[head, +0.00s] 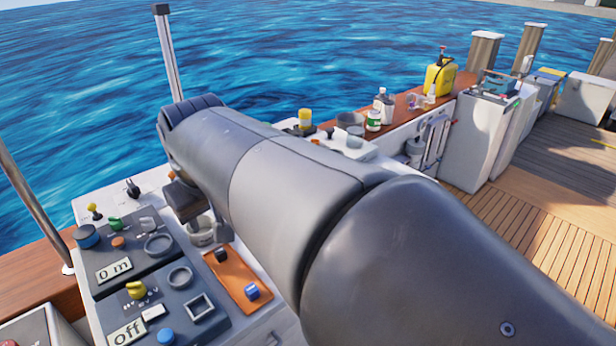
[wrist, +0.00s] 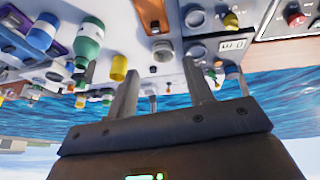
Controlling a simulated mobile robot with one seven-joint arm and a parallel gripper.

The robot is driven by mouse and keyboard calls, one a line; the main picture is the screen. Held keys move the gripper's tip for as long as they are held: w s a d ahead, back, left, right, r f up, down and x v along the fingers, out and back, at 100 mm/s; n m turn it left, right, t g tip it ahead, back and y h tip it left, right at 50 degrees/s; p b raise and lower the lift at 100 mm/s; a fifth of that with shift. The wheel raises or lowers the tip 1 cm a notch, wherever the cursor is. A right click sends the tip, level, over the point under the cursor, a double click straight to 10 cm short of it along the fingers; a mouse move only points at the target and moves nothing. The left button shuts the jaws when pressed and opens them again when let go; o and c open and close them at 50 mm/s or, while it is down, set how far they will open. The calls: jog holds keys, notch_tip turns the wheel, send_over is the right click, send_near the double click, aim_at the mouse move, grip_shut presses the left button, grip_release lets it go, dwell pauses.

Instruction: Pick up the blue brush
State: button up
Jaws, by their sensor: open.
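I cannot pick out a blue brush for certain. In the head view, a small blue piece (head: 252,292) lies on the front end of an orange tray (head: 237,268); its shape is too small to tell. A dark piece (head: 221,255) lies on the same tray. In the wrist view, a blue-capped cylinder (wrist: 42,33) is at the upper left. My gripper (wrist: 160,68) is open in the wrist view, with its two fingers apart and nothing held between them. In the head view my arm crosses the middle and hides part of the console, and the fingers are not clearly seen.
A control console (head: 130,255) with knobs, rings and displays fills the lower left. A green bottle (wrist: 89,38) and yellow cylinder (wrist: 118,67) show in the wrist view. A yellow canister (head: 440,77) and bottles stand on the wooden ledge. Wooden deck (head: 500,226) is open at right.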

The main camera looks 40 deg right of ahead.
jog(key=w+d+g, duration=0.2)
jog(key=w+d, duration=1.7)
jog(key=w, duration=0.2)
jog(key=shift+g+y, duration=0.5)
jog(key=shift+g, duration=0.1)
jog(key=w+d+f, duration=0.1)
jog(key=d+f, duration=0.5)
jog(key=d, duration=0.3)
jog(key=w+d+f, duration=0.1)
jog(key=d+f, duration=0.5)
jog(key=d, duration=0.4)
jog(key=w+d+f, duration=0.1)
jog(key=d+f, duration=0.5)
jog(key=d, duration=0.3)
jog(key=shift+w+d+f, duration=0.15)
jog(key=shift+d, duration=0.05)
jog(key=f, duration=0.5)
jog(key=shift+w+a+f, duration=0.15)
jog(key=shift+a+f, duration=0.1)
jog(key=shift+f, duration=0.1)
grip_shut()
